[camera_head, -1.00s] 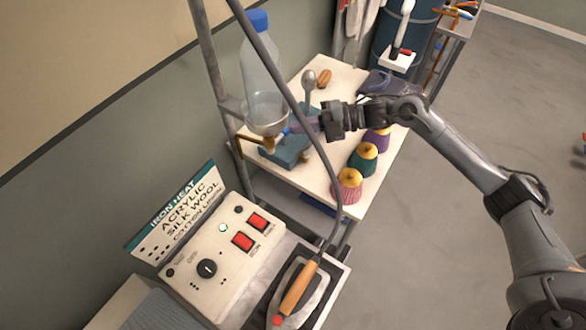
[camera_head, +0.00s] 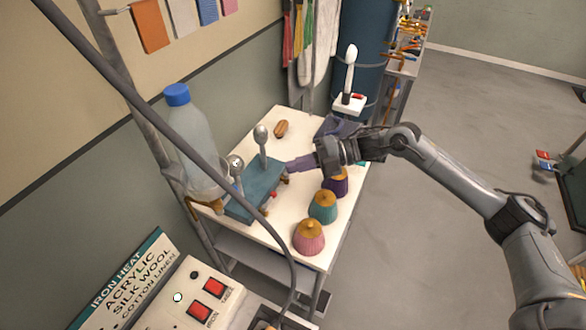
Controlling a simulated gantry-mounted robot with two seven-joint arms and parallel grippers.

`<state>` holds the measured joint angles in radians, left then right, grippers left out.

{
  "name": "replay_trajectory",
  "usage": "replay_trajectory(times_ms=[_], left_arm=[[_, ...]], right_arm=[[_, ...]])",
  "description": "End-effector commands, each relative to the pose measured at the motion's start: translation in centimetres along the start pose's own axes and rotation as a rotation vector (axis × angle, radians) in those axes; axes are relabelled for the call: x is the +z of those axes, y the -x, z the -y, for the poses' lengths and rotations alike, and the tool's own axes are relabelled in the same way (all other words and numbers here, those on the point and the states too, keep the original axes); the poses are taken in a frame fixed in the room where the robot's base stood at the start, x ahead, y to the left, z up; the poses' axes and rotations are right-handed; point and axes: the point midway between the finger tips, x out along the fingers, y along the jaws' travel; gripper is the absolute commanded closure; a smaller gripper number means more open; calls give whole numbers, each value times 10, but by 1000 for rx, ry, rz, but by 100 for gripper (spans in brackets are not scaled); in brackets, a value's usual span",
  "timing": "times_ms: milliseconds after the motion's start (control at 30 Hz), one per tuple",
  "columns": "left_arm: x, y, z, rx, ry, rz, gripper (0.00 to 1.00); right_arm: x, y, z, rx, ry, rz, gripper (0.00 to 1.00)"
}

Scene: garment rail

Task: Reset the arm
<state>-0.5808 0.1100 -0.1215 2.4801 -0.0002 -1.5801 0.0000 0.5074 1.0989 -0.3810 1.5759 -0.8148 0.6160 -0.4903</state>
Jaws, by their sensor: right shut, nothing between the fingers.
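My right arm comes in from the right edge. Its right gripper (camera_head: 300,164) is shut and empty, and reaches left over the white table (camera_head: 283,124). The gripper's tip shows beside the right end of a teal block-like device (camera_head: 255,191) with two silver ball-topped posts. I cannot tell whether the tip touches the device. My left gripper is not in view.
Purple, teal (camera_head: 322,207) and pink (camera_head: 309,237) tufted pieces stand along the table's right side, close below my gripper. A clear blue-capped bottle (camera_head: 192,138) hangs at the left. The iron heat control box (camera_head: 188,298) is at the bottom. The floor to the right is clear.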

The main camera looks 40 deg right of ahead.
Motion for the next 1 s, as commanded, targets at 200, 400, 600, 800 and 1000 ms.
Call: replay_trajectory(times_ms=[200, 400, 600, 800, 1000], left_arm=[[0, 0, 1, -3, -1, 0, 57], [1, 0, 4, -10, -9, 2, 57], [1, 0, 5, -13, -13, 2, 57], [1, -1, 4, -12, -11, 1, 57], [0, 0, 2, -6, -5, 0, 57]], right_arm=[[1, 2, -1, 0, 0, 0, 100], [1, 2, -1, 0, 0, 0, 100], [0, 1, 0, 0, -1, 0, 100], [-6, -31, 25, -9, -40, 40, 100], [-31, -101, 81, 2, -186, 206, 100]])
